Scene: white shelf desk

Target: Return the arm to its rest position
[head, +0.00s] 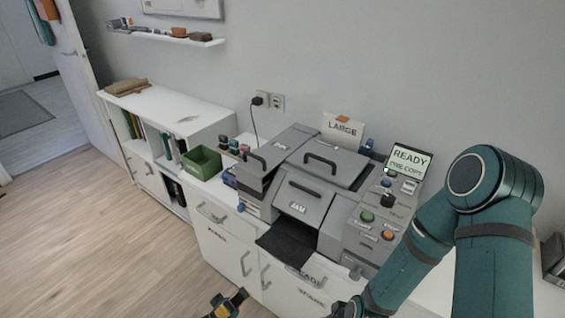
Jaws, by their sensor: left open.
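My left gripper (230,299) shows only at the bottom edge, left of centre, with dark and yellow parts. It is open, with nothing seen between its fingers, and appears in front of the white drawers. The rest of the left arm is out of view. My teal right arm (410,262) comes in from the right and bends down to the bottom edge. Its wrist is cut off there, and the right gripper is out of view.
A grey copier (312,205) with a dark output tray and a button panel stands on the white cabinet (222,240). A sign reading "READY" (409,160) stands at its right. A green bin (203,161) is left of it. The wooden floor at left is clear.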

